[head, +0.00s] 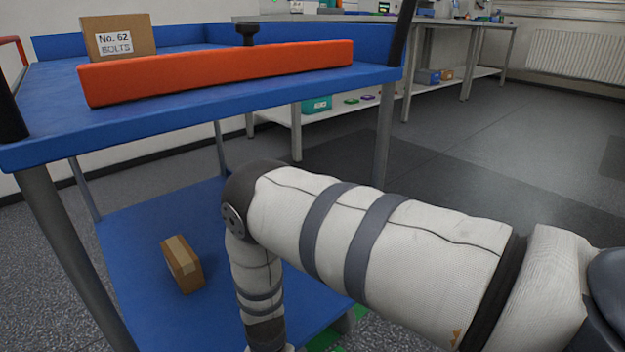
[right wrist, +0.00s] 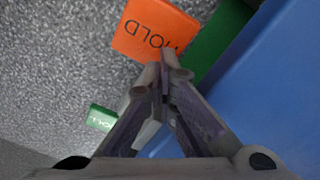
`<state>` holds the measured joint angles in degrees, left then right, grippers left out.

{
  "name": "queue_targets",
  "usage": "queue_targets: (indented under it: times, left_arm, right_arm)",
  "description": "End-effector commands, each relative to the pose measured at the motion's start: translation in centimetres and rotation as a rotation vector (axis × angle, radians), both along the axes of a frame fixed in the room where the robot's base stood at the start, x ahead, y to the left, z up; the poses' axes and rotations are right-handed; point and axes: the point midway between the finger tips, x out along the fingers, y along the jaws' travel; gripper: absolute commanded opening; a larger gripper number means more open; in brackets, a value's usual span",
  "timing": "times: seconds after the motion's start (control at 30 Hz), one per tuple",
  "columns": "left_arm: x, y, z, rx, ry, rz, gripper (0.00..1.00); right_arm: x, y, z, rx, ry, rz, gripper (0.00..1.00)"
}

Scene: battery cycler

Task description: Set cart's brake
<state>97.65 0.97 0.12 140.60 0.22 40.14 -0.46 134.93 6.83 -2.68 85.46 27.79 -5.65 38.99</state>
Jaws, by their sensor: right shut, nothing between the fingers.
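The cart has a blue top shelf (head: 45,85) and a blue lower shelf (head: 150,225). In the right wrist view an orange tab marked HOLD (right wrist: 150,30) sits low by the cart, over the grey floor. A green tab with partly readable lettering (right wrist: 102,117) lies further left. My right gripper (right wrist: 165,75) is shut and empty, its tips at the lower edge of the orange tab; I cannot tell whether they touch. In the head view my right arm reaches down past the lower shelf, and its gripper is out of frame. My left gripper is in neither view.
An orange bar (head: 215,70) lies along the top shelf's front, near a box labelled No. 62 BOLTS (head: 119,37). A small carton (head: 182,264) rests on the lower shelf. A workbench (head: 465,24) stands behind. The floor (head: 480,130) at right is clear.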

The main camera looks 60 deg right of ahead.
Motion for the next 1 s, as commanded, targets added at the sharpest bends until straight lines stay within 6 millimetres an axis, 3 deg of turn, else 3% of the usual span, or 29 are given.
queue_targets:
  times: [1.0]
  left_arm:
    - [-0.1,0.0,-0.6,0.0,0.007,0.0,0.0]
  right_arm:
    - [0.0,0.0,-1.2,0.0,0.0,0.0,0.0]
